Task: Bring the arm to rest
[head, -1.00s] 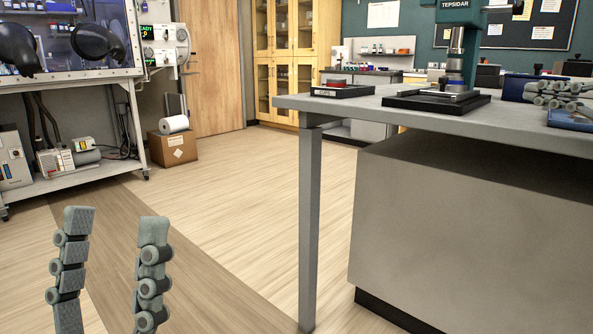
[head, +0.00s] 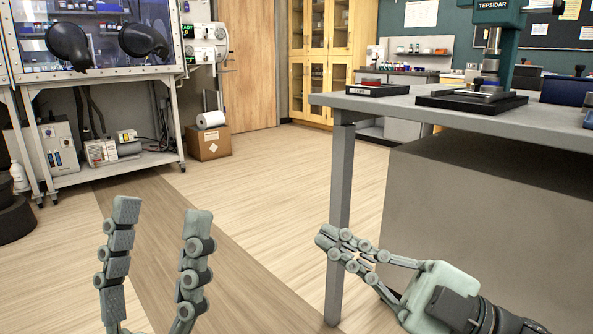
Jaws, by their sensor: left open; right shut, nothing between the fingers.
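My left gripper (head: 160,208) is at the lower left of the head view, pointing up in the picture, its two fingers apart and nothing between them. My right gripper (head: 322,238) comes in from the lower right with its fingers closed together and empty. It points left and overlaps the table's near leg in the picture; I cannot tell whether it touches the leg.
A grey table (head: 345,104) stands at the right, with a black tray (head: 378,90) and a green press-like instrument (head: 492,70) on it. A glove box (head: 100,40) on a wheeled stand is at the left. A cardboard box (head: 208,143) stands on the floor. The middle floor is clear.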

